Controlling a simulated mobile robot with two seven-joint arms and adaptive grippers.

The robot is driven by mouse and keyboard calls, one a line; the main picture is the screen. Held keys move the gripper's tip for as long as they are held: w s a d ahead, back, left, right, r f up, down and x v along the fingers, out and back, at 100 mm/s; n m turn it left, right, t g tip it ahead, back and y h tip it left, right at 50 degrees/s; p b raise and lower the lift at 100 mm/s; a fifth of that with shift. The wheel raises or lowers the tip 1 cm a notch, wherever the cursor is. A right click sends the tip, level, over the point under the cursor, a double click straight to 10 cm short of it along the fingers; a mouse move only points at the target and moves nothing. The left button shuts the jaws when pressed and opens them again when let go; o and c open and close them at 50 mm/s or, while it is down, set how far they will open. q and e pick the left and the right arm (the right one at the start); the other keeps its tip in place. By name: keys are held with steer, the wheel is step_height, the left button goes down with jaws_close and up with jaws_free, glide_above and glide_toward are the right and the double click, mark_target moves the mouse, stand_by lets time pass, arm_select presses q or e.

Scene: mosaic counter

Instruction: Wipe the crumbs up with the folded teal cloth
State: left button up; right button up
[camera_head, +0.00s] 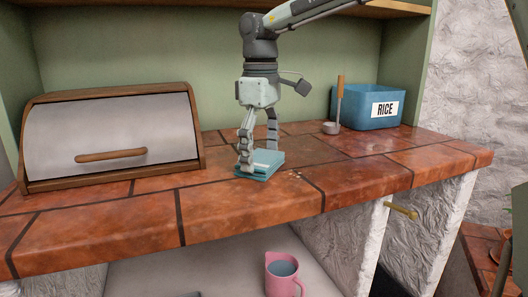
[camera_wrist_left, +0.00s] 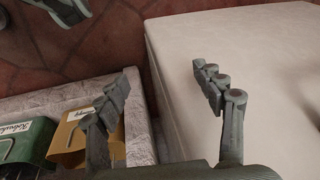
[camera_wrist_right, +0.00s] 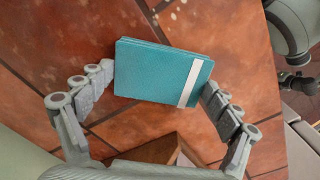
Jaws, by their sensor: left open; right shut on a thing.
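The folded teal cloth (camera_head: 262,168) lies on the red-tiled counter (camera_head: 230,208), near its front edge. In the right wrist view it is a flat teal block (camera_wrist_right: 150,72) with a pale stripe near one end. My right gripper (camera_head: 258,157) comes down from above and is shut on the cloth, one finger at each end. Small pale crumbs (camera_head: 296,175) lie on the tiles just right of the cloth; light specks (camera_wrist_right: 173,15) also show beyond it in the right wrist view. My left gripper (camera_wrist_left: 164,72) is open and empty, away from the counter top; the head view does not show it.
A bread box (camera_head: 110,135) stands on the left of the counter. A blue RICE bin (camera_head: 368,107) and a wooden-handled ladle (camera_head: 333,126) stand at the back right. A pink mug (camera_head: 282,276) sits below. Green (camera_wrist_left: 30,138) and yellow (camera_wrist_left: 68,137) boxes are near my left gripper.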

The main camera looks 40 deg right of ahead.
mark_target(288, 164)
steer(key=shift+s+d, duration=0.3)
steer(key=shift+d, duration=0.95)
steer(key=shift+s+d, duration=0.25)
steer(key=shift+d, duration=0.95)
steer(key=shift+s+d, duration=0.3)
steer(key=shift+d, duration=0.95)
steer(key=shift+d+f+b, duration=0.15)
steer(key=shift+f+b, duration=0.05)
steer(key=shift+b, duration=0.25)
steer(key=shift+r, duration=0.1)
steer(key=shift+w+a, duration=0.15)
steer(key=shift+a, duration=0.75)
steer(key=shift+w+a+r+p, duration=0.15)
steer(key=shift+w+a, duration=0.1)
steer(key=shift+a, duration=0.75)
steer(key=shift+w+a+f+p, duration=0.1)
steer(key=shift+w+a+p, duration=0.15)
steer(key=shift+a, duration=0.7)
steer(key=shift+w+a+r+p, duration=0.1)
steer(key=shift+w+a, duration=0.15)
steer(key=shift+a, duration=0.75)
steer(key=shift+r+p, duration=2.15)
steer(key=shift+r, duration=0.9)
